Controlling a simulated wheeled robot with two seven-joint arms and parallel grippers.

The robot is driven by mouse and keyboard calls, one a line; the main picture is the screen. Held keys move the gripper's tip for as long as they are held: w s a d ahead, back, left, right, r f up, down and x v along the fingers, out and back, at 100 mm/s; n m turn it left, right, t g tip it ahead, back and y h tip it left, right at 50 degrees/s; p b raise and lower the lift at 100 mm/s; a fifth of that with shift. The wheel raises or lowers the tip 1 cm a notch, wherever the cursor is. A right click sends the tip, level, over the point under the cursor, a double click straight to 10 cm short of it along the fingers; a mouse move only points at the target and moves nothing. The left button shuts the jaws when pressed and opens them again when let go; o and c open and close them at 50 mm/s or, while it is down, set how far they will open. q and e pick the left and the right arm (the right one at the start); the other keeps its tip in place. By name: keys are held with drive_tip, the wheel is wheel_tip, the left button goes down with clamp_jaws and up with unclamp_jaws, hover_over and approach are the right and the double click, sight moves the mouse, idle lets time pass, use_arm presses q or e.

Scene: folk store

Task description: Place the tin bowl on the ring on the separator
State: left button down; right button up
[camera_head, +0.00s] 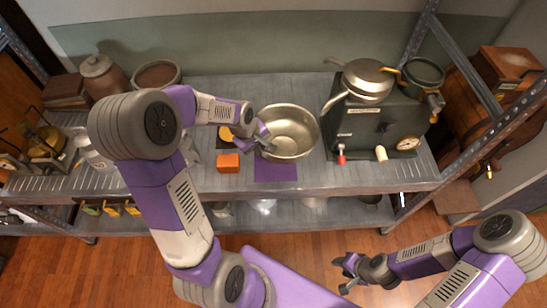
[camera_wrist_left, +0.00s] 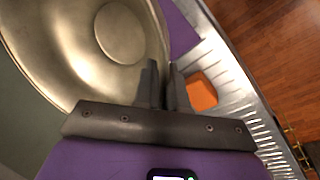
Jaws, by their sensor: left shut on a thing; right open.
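The wide metal tin bowl (camera_head: 297,118) is upright at the middle of the shelf, partly over a purple mat (camera_head: 276,172). Whether its base touches the shelf I cannot tell. It fills the upper left of the left wrist view (camera_wrist_left: 60,55). My left gripper (camera_head: 266,140) is shut on the bowl's near-left rim; its fingers also show at the rim in the wrist view (camera_wrist_left: 163,75). A dark machine (camera_head: 365,128) with a gauge, possibly the separator, stands right of the bowl. I cannot clearly make out the ring. My right gripper (camera_head: 345,272) is open and empty over the floor.
A lidded pan (camera_head: 367,78) and a dark pot-like part (camera_head: 424,72) sit at the machine's top. An orange block (camera_head: 228,162) lies on the shelf left of the mat. Jars (camera_head: 104,76) stand at the far left. A metal post rises right of the machine.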

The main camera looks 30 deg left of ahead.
use_arm(q)
drive_tip(key=shift+a+f+n+y+b, duration=0.1)
drive_tip(key=shift+a+f+n+b, duration=0.3)
drive_tip(key=shift+f, duration=1.15)
drive_tip(key=shift+a+f+n+y+b, duration=0.1)
drive_tip(key=shift+a+f+n+b, duration=0.35)
drive_tip(key=shift+f, duration=1.05)
drive_tip(key=shift+a+f+n+y+b, duration=0.1)
drive_tip(key=shift+f+n+b, duration=0.3)
drive_tip(key=shift+f, duration=1.15)
drive_tip(key=shift+s+f, duration=0.1)
drive_tip(key=c, duration=1.6)
unclamp_jaws()
drive_tip(key=shift+f+b, duration=0.1)
drive_tip(key=shift+b, duration=0.2)
drive_tip(key=o, duration=0.4)
